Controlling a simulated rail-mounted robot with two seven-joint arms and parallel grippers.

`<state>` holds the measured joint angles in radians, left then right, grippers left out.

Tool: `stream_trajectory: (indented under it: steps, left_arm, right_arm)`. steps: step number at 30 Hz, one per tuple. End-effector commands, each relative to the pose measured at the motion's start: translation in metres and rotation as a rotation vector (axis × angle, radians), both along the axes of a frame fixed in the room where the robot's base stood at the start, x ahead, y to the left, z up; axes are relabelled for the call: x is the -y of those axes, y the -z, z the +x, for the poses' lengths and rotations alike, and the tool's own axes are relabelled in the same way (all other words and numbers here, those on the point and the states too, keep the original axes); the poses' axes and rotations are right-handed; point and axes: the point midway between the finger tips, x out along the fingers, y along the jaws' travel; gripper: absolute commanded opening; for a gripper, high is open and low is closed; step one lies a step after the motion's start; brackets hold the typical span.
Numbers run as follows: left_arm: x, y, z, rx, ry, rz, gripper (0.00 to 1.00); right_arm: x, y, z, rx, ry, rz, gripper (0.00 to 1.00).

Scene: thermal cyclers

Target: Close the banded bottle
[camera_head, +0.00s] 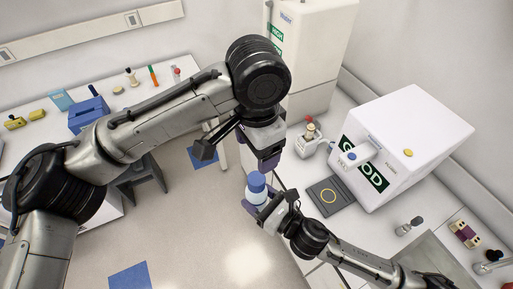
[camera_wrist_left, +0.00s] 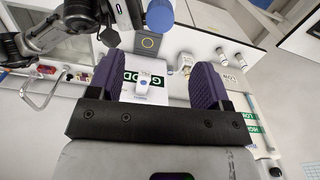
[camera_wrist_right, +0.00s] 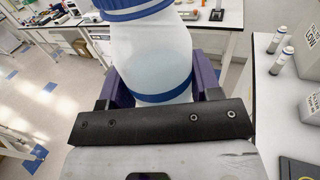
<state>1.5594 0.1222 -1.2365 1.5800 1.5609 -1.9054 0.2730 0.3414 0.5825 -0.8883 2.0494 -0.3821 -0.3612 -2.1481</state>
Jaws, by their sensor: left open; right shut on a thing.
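The banded bottle is white with a blue band and shows large in the right wrist view (camera_wrist_right: 155,65). A blue ribbed cap (camera_wrist_right: 130,8) sits at its top; I cannot tell how tight it is. In the head view the blue cap (camera_head: 256,183) shows above the bottle. My right gripper (camera_head: 264,212) is shut on the bottle's body and holds it upright off the bench. My left gripper (camera_head: 268,158) is open and empty, just above and beside the cap. In the left wrist view the cap (camera_wrist_left: 160,15) lies beyond the purple fingers.
A white thermal cycler (camera_head: 410,145) stands on the right bench, with a dark pad with a yellow ring (camera_head: 328,197) near it. A small bottle (camera_head: 310,130) stands behind. A blue box (camera_head: 88,115) and small items are on the left bench. Open floor lies between.

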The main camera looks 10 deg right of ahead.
Motion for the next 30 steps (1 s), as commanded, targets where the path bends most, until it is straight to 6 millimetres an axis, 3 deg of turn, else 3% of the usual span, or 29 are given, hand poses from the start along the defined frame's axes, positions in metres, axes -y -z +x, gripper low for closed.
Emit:
stream_trajectory:
  steps: [20,26,30]
  left_arm:
    - [-0.001,0.005,0.000,-0.003,0.006,-0.011,0.72]
    - [-0.004,0.036,-0.002,-0.024,0.051,-0.095,0.72]
    - [-0.011,0.070,-0.003,-0.030,0.084,-0.195,0.72]
  right_arm:
    - [0.000,0.000,0.000,0.001,0.000,0.001,0.00]
    - [0.000,0.000,0.000,0.001,0.000,0.001,0.00]
    - [0.000,0.000,0.000,0.001,0.000,0.001,0.00]
